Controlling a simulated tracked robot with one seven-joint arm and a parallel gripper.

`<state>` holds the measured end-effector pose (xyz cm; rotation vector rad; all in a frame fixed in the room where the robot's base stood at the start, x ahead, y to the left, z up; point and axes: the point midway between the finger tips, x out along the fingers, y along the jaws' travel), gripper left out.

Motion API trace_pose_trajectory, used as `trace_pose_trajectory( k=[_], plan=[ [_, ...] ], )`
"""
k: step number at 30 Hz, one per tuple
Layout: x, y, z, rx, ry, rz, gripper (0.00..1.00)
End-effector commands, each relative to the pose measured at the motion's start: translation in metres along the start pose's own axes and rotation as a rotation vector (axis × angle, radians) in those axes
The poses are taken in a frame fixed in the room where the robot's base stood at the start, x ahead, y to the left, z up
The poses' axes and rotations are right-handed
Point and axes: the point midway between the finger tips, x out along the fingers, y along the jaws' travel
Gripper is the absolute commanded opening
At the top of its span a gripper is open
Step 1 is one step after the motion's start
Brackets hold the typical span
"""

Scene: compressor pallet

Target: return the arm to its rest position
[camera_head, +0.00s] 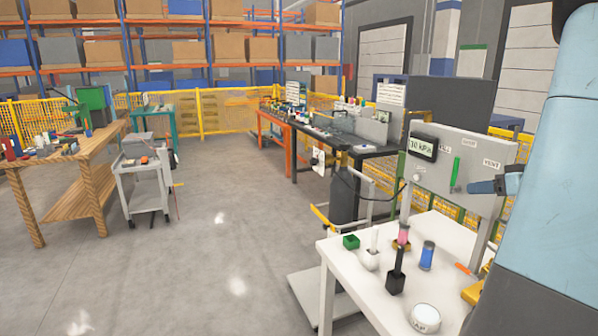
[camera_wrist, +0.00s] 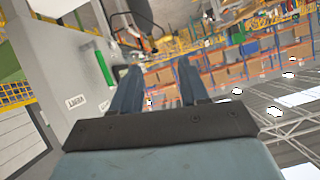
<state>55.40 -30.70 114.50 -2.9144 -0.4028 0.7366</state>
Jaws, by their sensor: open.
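My arm (camera_head: 553,150), light blue and dark grey, fills the right side of the head view. My gripper (camera_head: 484,187) points left there, in front of the grey panel (camera_head: 460,145) or close to it; the exact gap cannot be told. In the wrist view my gripper (camera_wrist: 158,82) shows two dark blue fingers spread apart with nothing between them. The wrist view is tilted, with the panel (camera_wrist: 85,75) on the left and the shelves and ceiling on the right.
The panel has a gauge (camera_head: 423,142) and a green handle (camera_head: 456,175). Open floor (camera_head: 220,240) lies to the left.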

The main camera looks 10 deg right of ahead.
Motion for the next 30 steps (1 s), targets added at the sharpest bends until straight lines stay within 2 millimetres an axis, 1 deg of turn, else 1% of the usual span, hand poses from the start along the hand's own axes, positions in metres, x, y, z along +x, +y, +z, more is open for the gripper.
trace_pose_trajectory(
  k=[1, 2, 7, 12, 15, 21, 24, 30],
  plan=[
    [0.007, -0.019, -0.003, 0.002, -0.031, -0.028, 0.44],
    [0.010, -0.030, -0.004, 0.008, -0.054, -0.044, 0.44],
    [0.026, -0.103, -0.004, 0.048, -0.213, -0.121, 0.44],
    [0.028, -0.169, 0.004, 0.075, -0.371, -0.145, 0.44],
    [0.025, -0.202, 0.011, 0.081, -0.456, -0.135, 0.44],
    [0.009, -0.257, 0.028, 0.079, -0.590, -0.072, 0.44],
    [-0.001, -0.278, 0.036, 0.073, -0.635, -0.023, 0.44],
    [-0.025, -0.310, 0.051, 0.054, -0.674, 0.093, 0.44]
  ],
)
